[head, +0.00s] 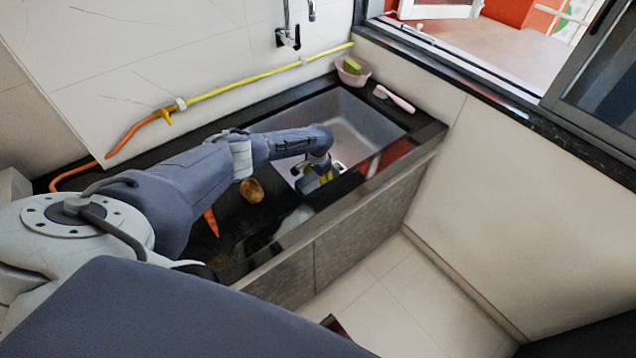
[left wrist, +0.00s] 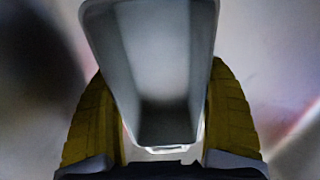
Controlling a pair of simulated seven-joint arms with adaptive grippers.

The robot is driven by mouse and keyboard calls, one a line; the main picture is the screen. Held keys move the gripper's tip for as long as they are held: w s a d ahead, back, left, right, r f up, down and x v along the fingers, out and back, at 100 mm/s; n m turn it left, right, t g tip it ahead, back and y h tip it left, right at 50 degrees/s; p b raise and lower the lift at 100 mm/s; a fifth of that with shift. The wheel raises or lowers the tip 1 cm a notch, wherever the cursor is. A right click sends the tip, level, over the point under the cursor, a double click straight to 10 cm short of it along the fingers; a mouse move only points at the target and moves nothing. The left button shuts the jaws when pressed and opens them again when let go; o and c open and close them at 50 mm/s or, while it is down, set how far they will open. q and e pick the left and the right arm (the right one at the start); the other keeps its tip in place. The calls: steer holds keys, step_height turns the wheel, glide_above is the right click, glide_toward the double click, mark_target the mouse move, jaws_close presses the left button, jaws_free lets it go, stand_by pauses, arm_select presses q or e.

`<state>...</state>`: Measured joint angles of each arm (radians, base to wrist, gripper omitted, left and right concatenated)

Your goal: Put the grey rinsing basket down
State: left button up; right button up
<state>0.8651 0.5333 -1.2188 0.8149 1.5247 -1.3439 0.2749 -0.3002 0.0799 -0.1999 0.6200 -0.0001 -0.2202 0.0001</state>
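The grey rinsing basket (left wrist: 155,65) fills the middle of the left wrist view, with its open inside facing the camera. The yellow fingers of my left gripper (left wrist: 160,130) lie against both of its sides, so the gripper is shut on it. In the head view my left gripper (head: 318,180) points down at the sink (head: 365,125), over its near left part. The basket is mostly hidden there by the wrist and fingers. I cannot tell whether its bottom touches the sink. My right gripper is not in view.
A potato (head: 252,190) and a carrot (head: 211,222) lie on the dark counter left of the sink. A pink bowl (head: 352,72) with a green sponge and a pink brush (head: 396,99) sit behind it. A yellow pipe (head: 260,82) runs along the wall. The sink's far right part looks clear.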

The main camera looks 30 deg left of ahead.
arm_select(q)
steer(key=o, duration=0.4)
steer(key=shift+o, duration=0.2)
step_height(320, 180, up, 12)
steer(key=shift+r, duration=0.15)
stand_by(0.4)
